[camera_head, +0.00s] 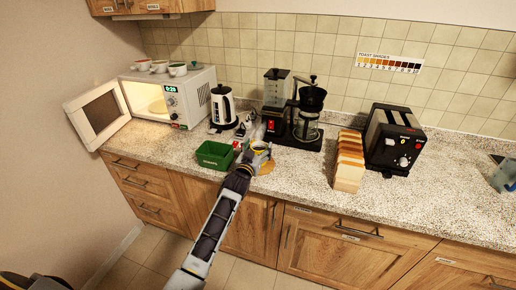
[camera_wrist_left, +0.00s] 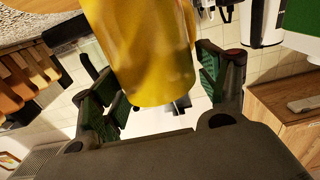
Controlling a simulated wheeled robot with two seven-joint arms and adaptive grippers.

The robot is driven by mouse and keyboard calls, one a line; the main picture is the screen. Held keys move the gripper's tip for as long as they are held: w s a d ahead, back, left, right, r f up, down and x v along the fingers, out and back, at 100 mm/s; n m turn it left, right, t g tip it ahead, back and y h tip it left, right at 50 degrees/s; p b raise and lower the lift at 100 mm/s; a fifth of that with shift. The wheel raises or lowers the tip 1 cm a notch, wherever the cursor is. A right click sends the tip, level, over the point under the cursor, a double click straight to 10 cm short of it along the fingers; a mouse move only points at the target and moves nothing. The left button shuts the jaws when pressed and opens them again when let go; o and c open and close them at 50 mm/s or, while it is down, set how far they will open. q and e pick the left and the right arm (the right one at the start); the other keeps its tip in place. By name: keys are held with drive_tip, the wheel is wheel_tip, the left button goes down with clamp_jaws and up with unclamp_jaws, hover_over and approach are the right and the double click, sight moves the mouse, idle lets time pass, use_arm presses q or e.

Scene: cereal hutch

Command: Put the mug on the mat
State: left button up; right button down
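The yellow mug (camera_head: 261,148) is at the front part of the counter, in the middle of the head view. The round orange-brown mat (camera_head: 266,168) shows just below it, partly hidden by the mug and my gripper. My left gripper (camera_head: 253,156) reaches in from the front and has its fingers around the mug. In the left wrist view the mug (camera_wrist_left: 143,50) fills the space between the fingers (camera_wrist_left: 160,85). An orange edge at the upper left there looks like the mat (camera_wrist_left: 14,30). I cannot tell whether the mug touches the mat. My right gripper is out of view.
A green bin (camera_head: 214,155) stands close on the left of the mug. Behind are a kettle (camera_head: 222,107) and a coffee maker (camera_head: 307,112). Bread slices (camera_head: 349,162) and a toaster (camera_head: 394,140) stand right. The microwave (camera_head: 172,99) is open at the left.

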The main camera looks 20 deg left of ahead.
use_arm(q)
drive_tip(key=shift+o, duration=0.2)
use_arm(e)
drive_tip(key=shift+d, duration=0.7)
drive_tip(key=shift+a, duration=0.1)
